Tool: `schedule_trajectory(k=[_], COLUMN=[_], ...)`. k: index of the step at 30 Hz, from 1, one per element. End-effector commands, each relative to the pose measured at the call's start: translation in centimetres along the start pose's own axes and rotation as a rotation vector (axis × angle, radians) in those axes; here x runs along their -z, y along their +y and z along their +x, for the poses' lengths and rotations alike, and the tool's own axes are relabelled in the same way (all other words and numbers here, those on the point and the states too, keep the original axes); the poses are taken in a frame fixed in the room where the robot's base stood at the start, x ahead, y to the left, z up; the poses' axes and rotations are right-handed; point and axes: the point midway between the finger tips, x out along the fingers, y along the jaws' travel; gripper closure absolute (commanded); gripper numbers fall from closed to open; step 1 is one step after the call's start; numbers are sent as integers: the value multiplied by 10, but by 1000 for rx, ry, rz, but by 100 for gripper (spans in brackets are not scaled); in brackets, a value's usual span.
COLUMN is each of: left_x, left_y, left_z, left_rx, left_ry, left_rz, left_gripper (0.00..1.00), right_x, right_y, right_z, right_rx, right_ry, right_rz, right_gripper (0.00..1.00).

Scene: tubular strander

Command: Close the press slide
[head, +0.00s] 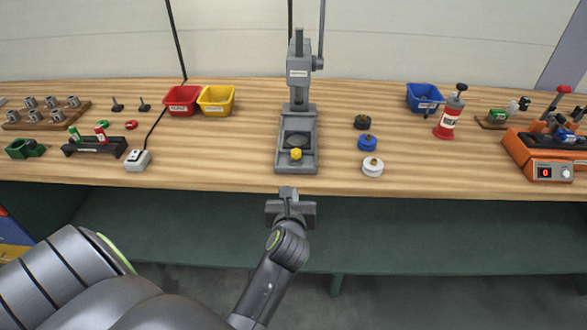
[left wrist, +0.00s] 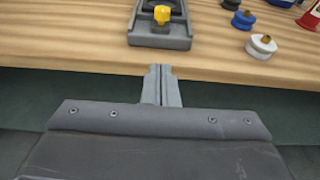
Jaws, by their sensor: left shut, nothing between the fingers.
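The grey press (head: 299,75) stands upright at the middle of the wooden bench. Its base (head: 282,160) reaches toward the front edge and carries the slide, with a dark round plate and a yellow knob (head: 296,154) at the near end. In the left wrist view the yellow knob (left wrist: 162,14) shows at the top, above the front end of the base (left wrist: 160,42). My left gripper (head: 288,192) is shut and empty, just in front of the bench edge and below the press base, apart from the knob. My right gripper is not in view.
Black, blue and white round pieces (head: 372,167) stand right of the press. Red (head: 182,100) and yellow (head: 216,98) bins stand at the back left, a blue bin (head: 424,98) at the back right. A white box (head: 138,160) sits at left.

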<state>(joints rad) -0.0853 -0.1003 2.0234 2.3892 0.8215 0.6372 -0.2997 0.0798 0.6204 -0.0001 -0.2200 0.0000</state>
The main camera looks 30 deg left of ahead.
Motion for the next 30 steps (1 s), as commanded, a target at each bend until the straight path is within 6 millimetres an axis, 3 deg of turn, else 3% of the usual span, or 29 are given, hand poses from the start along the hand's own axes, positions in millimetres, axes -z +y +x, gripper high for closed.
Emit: schedule_trajectory(k=[21, 30], left_x=[-6, -11], left_y=[1, 1], left_z=[110, 133], left_rx=[-2, -2], left_ry=[-2, 0], left_rz=[9, 7], left_gripper=[100, 100], right_x=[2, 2], right_y=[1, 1], right_z=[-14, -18], right_rx=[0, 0], right_ry=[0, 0], right_rz=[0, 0], right_gripper=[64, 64])
